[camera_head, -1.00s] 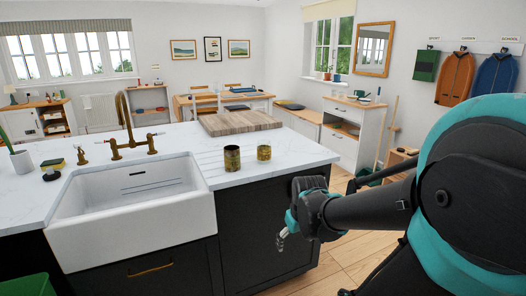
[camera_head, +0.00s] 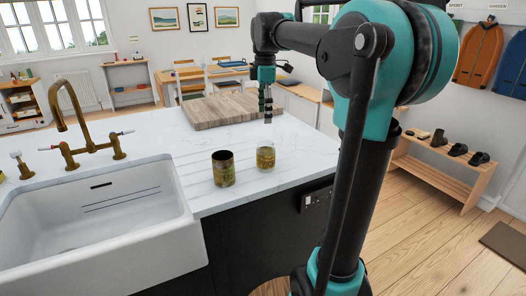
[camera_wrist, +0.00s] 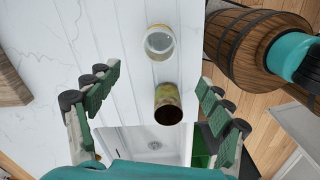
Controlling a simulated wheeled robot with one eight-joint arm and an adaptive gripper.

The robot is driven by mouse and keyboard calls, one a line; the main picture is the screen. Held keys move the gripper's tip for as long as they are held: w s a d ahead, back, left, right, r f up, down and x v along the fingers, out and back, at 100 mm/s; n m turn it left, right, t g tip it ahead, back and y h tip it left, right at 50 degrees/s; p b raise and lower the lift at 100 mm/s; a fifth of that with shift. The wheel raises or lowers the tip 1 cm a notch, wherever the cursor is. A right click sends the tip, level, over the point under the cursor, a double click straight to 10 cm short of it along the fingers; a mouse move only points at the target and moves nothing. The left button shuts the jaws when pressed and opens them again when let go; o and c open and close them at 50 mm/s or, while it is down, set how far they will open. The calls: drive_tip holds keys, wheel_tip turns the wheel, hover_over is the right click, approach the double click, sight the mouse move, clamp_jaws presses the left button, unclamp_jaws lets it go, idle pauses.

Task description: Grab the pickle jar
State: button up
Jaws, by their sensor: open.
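A glass jar with yellow-green contents, which looks like the pickle jar (camera_head: 265,156), stands upright on the white counter (camera_head: 300,150), right of the sink. It also shows at the top middle of the wrist view (camera_wrist: 159,42). A rusty, dark-topped can (camera_head: 223,169) stands just left of it, apart from it; in the wrist view the can (camera_wrist: 168,104) is nearer to me. My gripper (camera_head: 266,112) is open and empty, pointing down above the counter. In the wrist view its spread fingers (camera_wrist: 158,78) are on either side of the can's and jar's column, touching neither.
The white sink (camera_head: 100,225) and brass tap (camera_head: 75,125) are at the left. A wooden chopping board (camera_head: 225,108) lies on the counter behind the can and jar. The counter's right edge and dark cabinet front are close to the jar. Counter around the jar is bare.

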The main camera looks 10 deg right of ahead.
approach(266, 156)
drive_tip(key=w+f, duration=0.1)
drive_tip(key=f, duration=0.1)
drive_tip(key=w+f, duration=0.1)
drive_tip(key=f, duration=0.1)
drive_tip(key=w+f, duration=0.1)
drive_tip(key=f, duration=0.1)
drive_tip(key=shift+w+f, duration=0.15)
drive_tip(key=shift+f, duration=0.15)
drive_tip(key=shift+d+f, duration=0.15)
drive_tip(key=shift+f, duration=1.2)
drive_tip(key=shift+d+f, duration=0.1)
drive_tip(key=shift+f, duration=1.2)
drive_tip(key=c, duration=1.4)
